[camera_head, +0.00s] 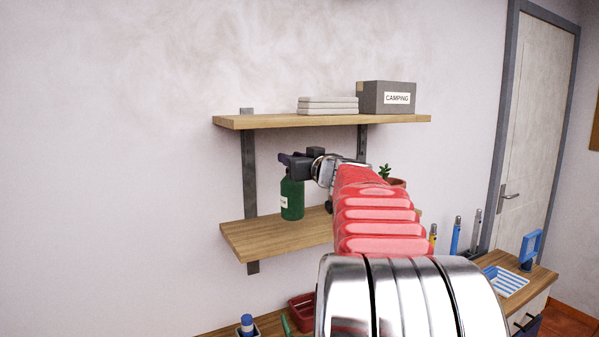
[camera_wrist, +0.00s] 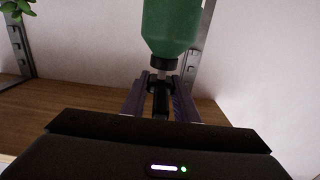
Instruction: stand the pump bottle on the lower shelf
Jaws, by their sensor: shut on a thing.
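The green pump bottle (camera_head: 292,198) has a pale label and a dark pump head, and hangs or stands upright at the left part of the lower shelf (camera_head: 262,238). Its base shows against the shelf board; I cannot tell whether it touches. My gripper (camera_head: 291,162) is shut on the bottle's neck, just under the upper shelf. In the wrist view the picture appears upside down: the green bottle body (camera_wrist: 172,28) is at the top and its dark neck lies between the fingers of my gripper (camera_wrist: 162,84). My arm hides the shelf's right part.
A potted plant (camera_head: 385,173) stands right of my gripper. The lower shelf's left front is bare. A red bin (camera_head: 302,308) is below.

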